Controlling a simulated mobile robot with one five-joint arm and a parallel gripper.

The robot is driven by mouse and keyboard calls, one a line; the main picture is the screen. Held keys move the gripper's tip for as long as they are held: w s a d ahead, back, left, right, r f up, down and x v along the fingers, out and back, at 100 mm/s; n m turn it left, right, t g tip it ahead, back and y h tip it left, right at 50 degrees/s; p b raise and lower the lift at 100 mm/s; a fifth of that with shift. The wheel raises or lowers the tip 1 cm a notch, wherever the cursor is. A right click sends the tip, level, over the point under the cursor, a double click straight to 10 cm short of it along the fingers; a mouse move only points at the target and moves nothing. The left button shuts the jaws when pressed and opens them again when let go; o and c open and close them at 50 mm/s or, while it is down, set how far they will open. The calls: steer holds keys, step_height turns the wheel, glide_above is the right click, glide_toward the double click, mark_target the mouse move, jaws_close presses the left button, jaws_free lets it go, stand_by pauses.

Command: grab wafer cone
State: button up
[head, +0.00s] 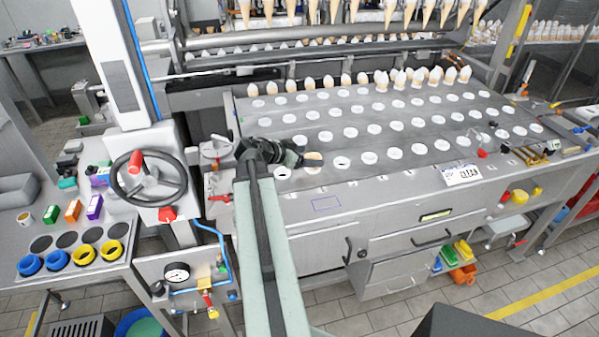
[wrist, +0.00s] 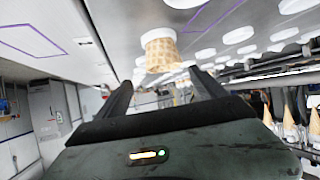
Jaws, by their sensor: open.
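A tan wafer cone (head: 314,157) with a grid pattern sits at a hole in the front row of the metal plate (head: 385,185). In the wrist view the wafer cone (wrist: 162,52) shows ahead of the fingers, with a white band at one end. My gripper (head: 299,160) is just left of the cone in the head view. In the wrist view my gripper (wrist: 160,80) has its two dark fingers spread apart, with nothing held. The cone lines up with the gap between them, beyond the tips. Whether they touch it cannot be told.
Several white-rimmed holes (head: 369,158) fill the plate. Filled cones (head: 346,80) line its back edge, and more hang (head: 428,14) above. A handwheel (head: 148,178) stands left of my arm. A white label card (head: 461,174) lies on the plate's front right.

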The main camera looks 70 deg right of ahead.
steer(key=shift+w+f, duration=0.5)
steer(key=shift+f, duration=0.15)
steer(key=shift+w+b, duration=0.3)
steer(key=shift+w, duration=0.05)
steer(key=shift+b+x, duration=0.65)
steer(key=shift+x, duration=0.55)
steer(key=shift+s+d+f, duration=0.1)
steer(key=shift+d, duration=0.05)
steer(key=b+x, duration=0.2)
steer(key=x, duration=0.3)
steer(key=shift+s, duration=0.2)
steer(key=c, duration=0.9)
